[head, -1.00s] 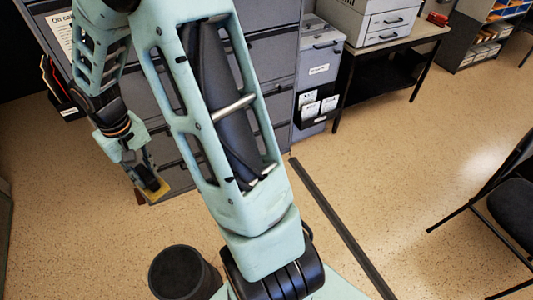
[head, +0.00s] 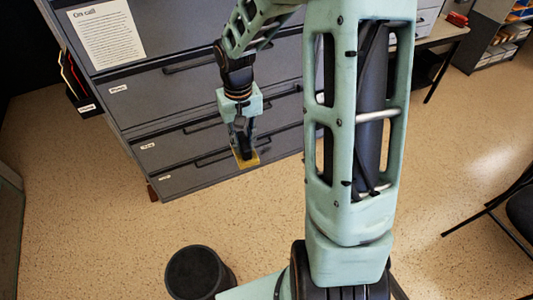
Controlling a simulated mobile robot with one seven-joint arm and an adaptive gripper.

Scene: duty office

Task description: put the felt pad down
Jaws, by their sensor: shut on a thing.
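The felt pad (head: 253,160) is a small flat yellow piece in the head view, left of the middle. My gripper (head: 244,153) is shut on it and points downward. The pad shows at the fingertips, in front of the lower drawers of the grey cabinet (head: 124,82). How far the pad is from the cabinet front or the floor I cannot tell. The fingers hide part of the pad.
A round black stool or bin (head: 196,273) stands on the speckled floor (head: 90,245) near the bottom. A black chair (head: 518,208) is at the right edge. A table (head: 441,34) stands at the back right. Open floor lies on the right.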

